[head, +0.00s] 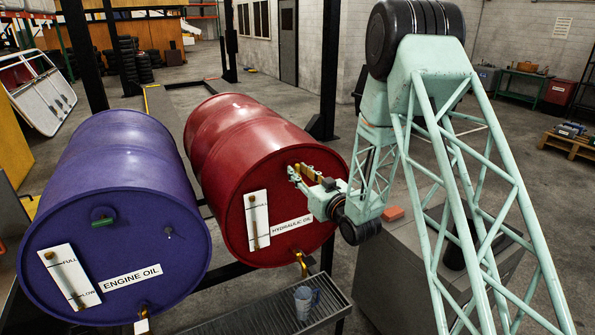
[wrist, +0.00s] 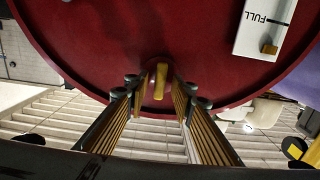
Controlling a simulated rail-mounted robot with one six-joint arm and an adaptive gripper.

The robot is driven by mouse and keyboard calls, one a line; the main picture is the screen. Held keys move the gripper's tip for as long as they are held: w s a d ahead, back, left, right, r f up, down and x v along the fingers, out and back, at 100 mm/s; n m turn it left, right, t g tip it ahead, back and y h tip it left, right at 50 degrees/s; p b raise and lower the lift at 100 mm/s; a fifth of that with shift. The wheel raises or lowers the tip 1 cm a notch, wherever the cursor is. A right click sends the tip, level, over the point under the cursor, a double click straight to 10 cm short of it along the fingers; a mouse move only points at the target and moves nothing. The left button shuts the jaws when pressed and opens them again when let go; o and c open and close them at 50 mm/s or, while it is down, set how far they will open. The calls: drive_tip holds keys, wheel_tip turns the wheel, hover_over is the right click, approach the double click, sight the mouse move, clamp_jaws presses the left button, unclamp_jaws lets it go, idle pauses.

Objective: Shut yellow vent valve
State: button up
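The yellow vent valve handle (wrist: 160,81) shows on the end face of the red hydraulic oil drum (wrist: 90,40), near its rim in the wrist view. It appears upright in that view. My gripper (wrist: 161,84) is open, with one finger on each side of the handle and a narrow gap visible on both sides. In the head view, my gripper (head: 297,173) reaches the upper right of the red drum's face (head: 245,160). The handle cannot be made out there behind the fingers.
A purple engine oil drum (head: 130,235) with a green handle (head: 103,221) lies left. The red drum's white level gauge (head: 257,218) and lower brass tap (head: 301,263) are near my arm. A blue-grey jug (head: 305,301) stands on the grated tray (head: 235,322) below.

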drive_tip(key=shift+w+a, duration=0.25)
drive_tip(key=shift+w, duration=0.2)
drive_tip(key=shift+c, duration=0.8)
clamp_jaws()
